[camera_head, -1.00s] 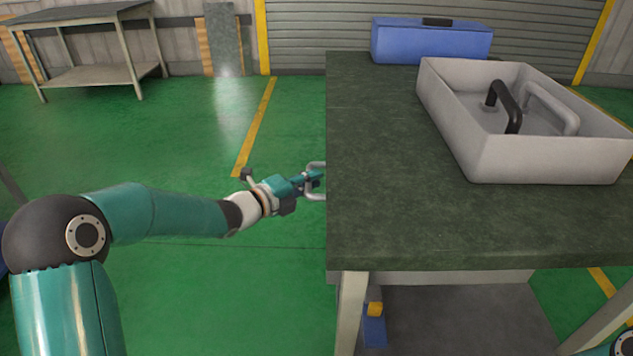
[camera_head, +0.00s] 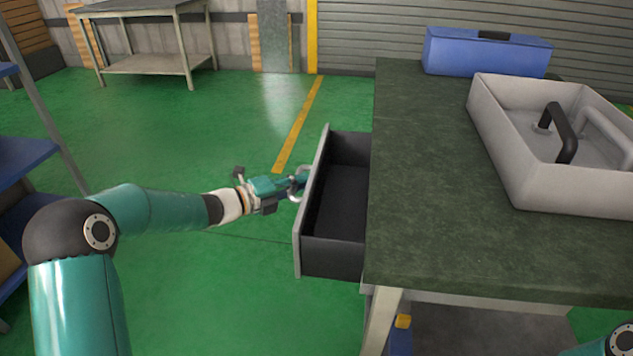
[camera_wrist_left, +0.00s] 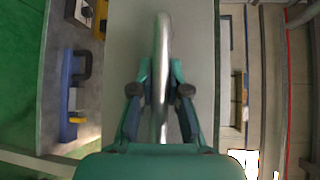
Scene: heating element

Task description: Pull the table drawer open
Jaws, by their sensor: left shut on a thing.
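The table drawer (camera_head: 335,205) sticks out from the left side of the green-topped table (camera_head: 425,170). Its dark inside shows and looks empty. My left gripper (camera_head: 298,182) is at the outer face of the drawer front, shut on the drawer handle. In the left wrist view the handle (camera_wrist_left: 162,60) is a rounded metal bar standing upright in the picture, between the two fingers of my left gripper (camera_wrist_left: 161,90). The grey drawer front (camera_wrist_left: 195,50) lies behind it. My right gripper is not in view; only a bit of that arm shows at the lower right corner.
On the table are a grey tray (camera_head: 590,190) with a black and a grey handle-shaped part, and a blue box (camera_head: 485,52). A blue shelf (camera_head: 25,160) stands at the left. Green floor (camera_head: 190,150) left of the drawer is clear. Another table (camera_head: 150,8) stands behind.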

